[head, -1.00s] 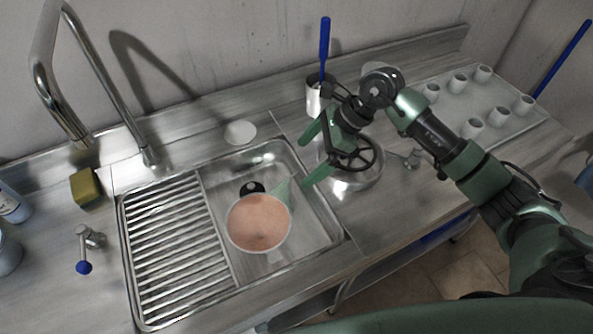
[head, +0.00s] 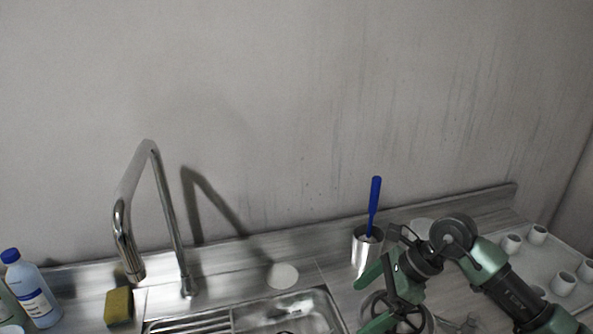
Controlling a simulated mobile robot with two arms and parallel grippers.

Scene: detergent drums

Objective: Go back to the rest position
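My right arm comes in from the lower right in the head view. Its green gripper (head: 374,299) is open, with its two fingers apart and nothing seen between them. It is just in front of a metal cup (head: 366,252) that holds a blue-handled tool (head: 374,205). A round metal vessel is mostly hidden under the gripper. My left gripper is not in view.
A sink (head: 300,312) with a tall chrome faucet (head: 153,200) is at the bottom. A white disc (head: 283,276) lies behind it. A sponge (head: 119,307) and a blue-capped bottle (head: 32,288) stand left. Several white cups (head: 563,283) stand right. The wall (head: 300,100) fills the top.

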